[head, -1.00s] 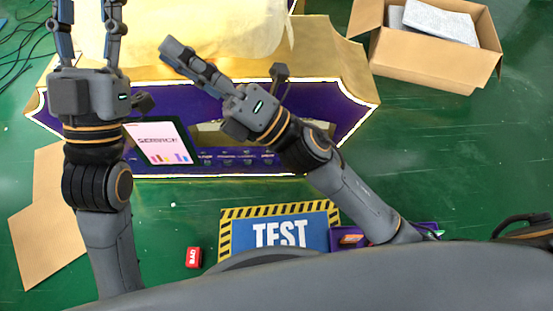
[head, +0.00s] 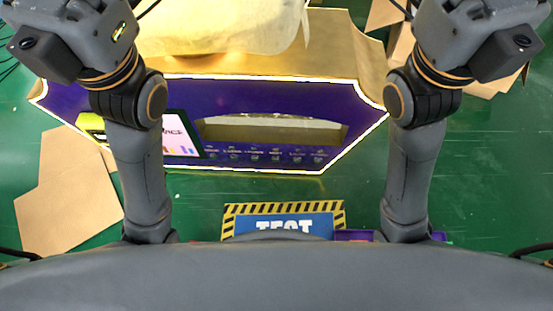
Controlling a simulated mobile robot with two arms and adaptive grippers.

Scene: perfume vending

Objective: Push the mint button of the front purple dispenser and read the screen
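The purple dispenser (head: 290,96) with a bright pale edge lies ahead in the middle of the head view. Its tablet-like screen (head: 182,135) is lit, with dark lettering and coloured shapes at the bottom. My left arm hides the screen's left part, so its full text cannot be read. A row of small buttons with labels (head: 276,155) runs along the lower front; the labels are too small to tell which is mint. My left gripper (head: 65,38) and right gripper (head: 485,38) are raised at the upper corners, apart from the dispenser. Their fingers are out of view.
A pale opening (head: 270,130) lies above the buttons. A cloth-like cover (head: 220,28) lies behind. A blue TEST mat (head: 285,222) with striped edges lies in front. Flat cardboard (head: 65,195) is at the left. A cardboard box is partly hidden at upper right. Green floor is clear at right.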

